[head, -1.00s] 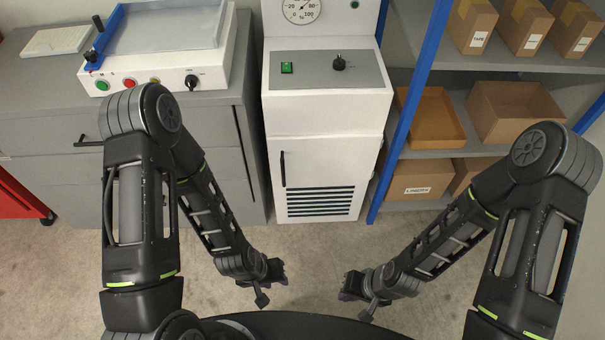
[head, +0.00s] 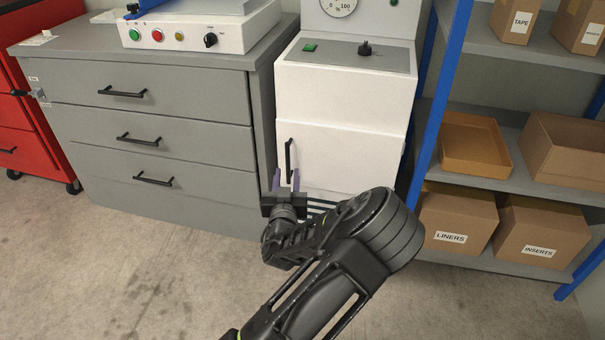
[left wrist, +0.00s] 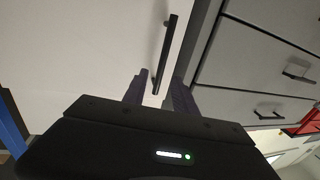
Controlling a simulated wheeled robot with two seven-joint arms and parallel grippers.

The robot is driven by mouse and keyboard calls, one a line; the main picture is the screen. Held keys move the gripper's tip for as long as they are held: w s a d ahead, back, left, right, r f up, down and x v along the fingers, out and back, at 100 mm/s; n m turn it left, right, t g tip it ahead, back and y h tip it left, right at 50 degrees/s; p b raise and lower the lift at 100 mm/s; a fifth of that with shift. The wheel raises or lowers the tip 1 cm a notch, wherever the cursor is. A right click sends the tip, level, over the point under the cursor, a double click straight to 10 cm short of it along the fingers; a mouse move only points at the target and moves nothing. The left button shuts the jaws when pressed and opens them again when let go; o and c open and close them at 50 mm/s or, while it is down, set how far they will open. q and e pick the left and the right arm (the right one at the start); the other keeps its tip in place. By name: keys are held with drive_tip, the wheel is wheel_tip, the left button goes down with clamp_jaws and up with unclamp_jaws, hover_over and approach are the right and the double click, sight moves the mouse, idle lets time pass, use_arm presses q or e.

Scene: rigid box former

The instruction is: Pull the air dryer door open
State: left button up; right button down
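The air dryer is the white cabinet in the head view, with its white door (head: 350,158) on the lower front, which looks closed. A black vertical bar handle (head: 289,160) sits near the door's left edge. My left gripper (head: 286,178) is at the handle's lower end, its two purplish fingers apart. In the left wrist view the handle (left wrist: 166,52) runs down to between the open fingertips (left wrist: 158,88); I cannot tell whether they touch it. The white door (left wrist: 80,50) fills the left of that view. My right gripper is out of view.
A grey drawer cabinet (head: 190,125) with black handles stands left of the dryer, close to its side. A blue-posted shelf (head: 440,90) with cardboard boxes (head: 455,220) stands to the right. A red tool cabinet (head: 25,125) is at the far left. The floor in front is clear.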

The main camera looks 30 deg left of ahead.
sight(288, 161)
use_arm(q)
drive_tip(key=shift+a, duration=0.1)
drive_tip(key=shift+w+a+f, duration=0.1)
drive_tip(key=shift+w+a, duration=0.25)
drive_tip(key=shift+w, duration=0.15)
drive_tip(key=b+x, duration=0.2)
drive_tip(key=x, duration=0.3)
drive_tip(key=shift+w+a, duration=0.35)
drive_tip(key=shift+w, duration=0.3)
drive_tip(key=shift+c, duration=0.5)
clamp_jaws()
